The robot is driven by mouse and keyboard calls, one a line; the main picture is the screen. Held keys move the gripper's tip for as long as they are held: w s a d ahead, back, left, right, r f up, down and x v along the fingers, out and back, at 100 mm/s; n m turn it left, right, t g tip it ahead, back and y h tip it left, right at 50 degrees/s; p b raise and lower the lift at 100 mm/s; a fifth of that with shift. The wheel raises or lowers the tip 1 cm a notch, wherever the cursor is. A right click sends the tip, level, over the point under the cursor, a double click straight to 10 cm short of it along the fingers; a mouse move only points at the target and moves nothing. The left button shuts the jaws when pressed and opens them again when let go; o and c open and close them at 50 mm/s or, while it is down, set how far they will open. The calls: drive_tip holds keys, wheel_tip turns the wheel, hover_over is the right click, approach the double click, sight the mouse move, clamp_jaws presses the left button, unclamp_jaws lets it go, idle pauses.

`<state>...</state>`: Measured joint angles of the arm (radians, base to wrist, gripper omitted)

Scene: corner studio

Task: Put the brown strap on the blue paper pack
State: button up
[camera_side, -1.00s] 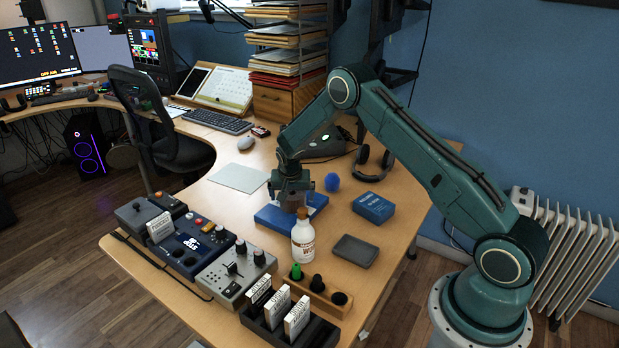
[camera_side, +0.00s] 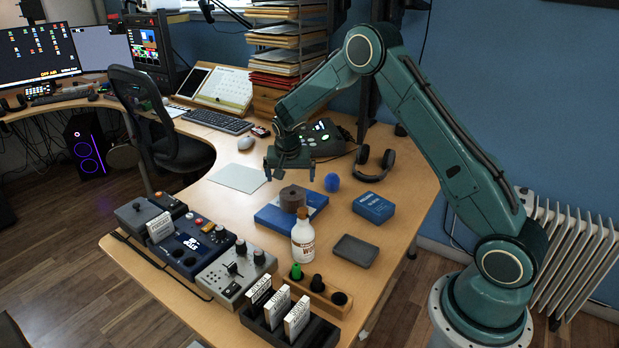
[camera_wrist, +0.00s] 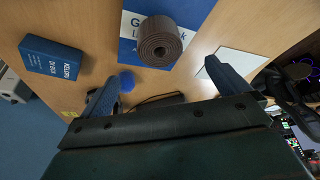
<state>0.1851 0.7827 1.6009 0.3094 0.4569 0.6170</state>
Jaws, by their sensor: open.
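The brown strap (camera_side: 292,198) is a rolled coil resting on top of the flat blue paper pack (camera_side: 270,217). In the wrist view the coil (camera_wrist: 160,42) shows its spiral end, and the pack (camera_wrist: 128,45) with white lettering lies under it. My gripper (camera_side: 290,172) is open and empty, above the strap and apart from it. In the wrist view its two fingers (camera_wrist: 160,84) are spread wide, with nothing between them touching.
A white bottle (camera_side: 303,240) stands close in front of the pack. A blue box (camera_side: 373,208), a blue ball (camera_side: 332,182) and a grey tray (camera_side: 355,251) are to the right. Headphones (camera_side: 376,165) lie behind. A pale sheet (camera_side: 238,177) lies to the left.

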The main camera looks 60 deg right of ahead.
idle(0.5)
drive_tip(key=s+a+r+n+t+y, duration=0.1)
drive_tip(key=s+a+r+n, duration=0.15)
drive_tip(key=s+r, duration=0.35)
drive_tip(key=s+a+r+n, duration=0.1)
drive_tip(key=s+a+r, duration=0.25)
drive_tip(key=r, duration=0.45)
drive_tip(key=s+a+r+n+t+y, duration=0.1)
drive_tip(key=s+a+r+n, duration=0.1)
drive_tip(key=s+a+r, duration=0.4)
drive_tip(key=s+a+r+n, duration=0.1)
drive_tip(key=s+a+n, duration=0.1)
drive_tip(key=s, duration=0.8)
drive_tip(key=s+a+r+n+t+y, duration=0.1)
drive_tip(key=s+a+r+n, duration=0.1)
drive_tip(key=s, duration=0.9)
drive_tip(key=shift+a+r+n+y, duration=0.25)
drive_tip(key=shift+a+n+y, duration=0.05)
drive_tip(key=shift+a+n, duration=0.55)
